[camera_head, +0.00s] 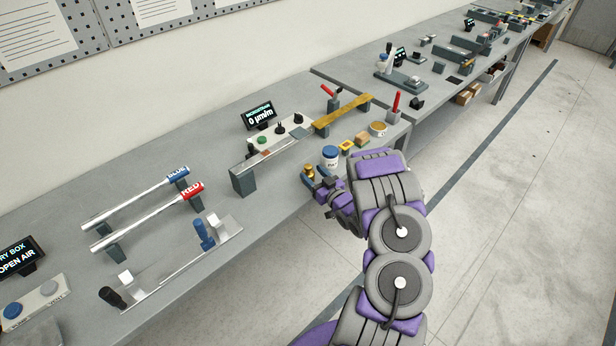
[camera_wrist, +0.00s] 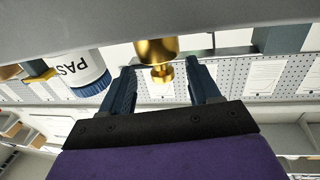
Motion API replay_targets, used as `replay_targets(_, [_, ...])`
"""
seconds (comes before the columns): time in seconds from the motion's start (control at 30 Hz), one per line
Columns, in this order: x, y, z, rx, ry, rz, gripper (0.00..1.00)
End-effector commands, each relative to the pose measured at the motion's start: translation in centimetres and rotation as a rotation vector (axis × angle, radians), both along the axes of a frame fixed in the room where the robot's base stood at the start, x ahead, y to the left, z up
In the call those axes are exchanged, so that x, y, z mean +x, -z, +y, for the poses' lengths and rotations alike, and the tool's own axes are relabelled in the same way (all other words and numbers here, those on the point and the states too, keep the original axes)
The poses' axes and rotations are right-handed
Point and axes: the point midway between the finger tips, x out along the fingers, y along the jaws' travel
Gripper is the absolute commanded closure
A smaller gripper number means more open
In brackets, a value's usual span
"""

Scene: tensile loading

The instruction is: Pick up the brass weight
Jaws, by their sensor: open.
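The brass weight (camera_head: 308,170) stands at the front edge of the near bench, partly hidden by my gripper (camera_head: 318,185) in the head view. In the wrist view, which looks upside down, the brass weight (camera_wrist: 156,49) shows a wide body and a narrower knob. My gripper (camera_wrist: 161,68) is open, with one dark blue finger on each side of the knob. A gap shows between the knob and each finger.
A white jar with a blue lid (camera_head: 330,153) stands close beside the weight; this jar (camera_wrist: 75,70) is also beside one finger in the wrist view. A grey beam fixture (camera_head: 243,178) lies to the left. Open floor (camera_head: 480,200) is at right.

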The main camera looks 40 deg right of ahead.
Motion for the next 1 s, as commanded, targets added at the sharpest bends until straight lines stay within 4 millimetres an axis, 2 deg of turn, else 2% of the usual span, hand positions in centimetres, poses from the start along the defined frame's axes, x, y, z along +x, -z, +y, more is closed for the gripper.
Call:
replay_targets(0.17, [1.0,0.1,0.1,-0.002,-0.002,-0.002,0.38])
replay_targets(0.5, [5.2,0.3,-0.1,-0.001,-0.002,-0.002,0.38])
replay_targets(0.7, [5.3,0.2,-0.2,0.0,0.0,-0.001,0.38])
replay_targets(0.77, [5.3,0.2,-0.2,0.0,0.0,-0.001,0.42])
replay_targets(1.0, [5.3,0.2,-0.2,0.0,0.0,-0.001,0.65])
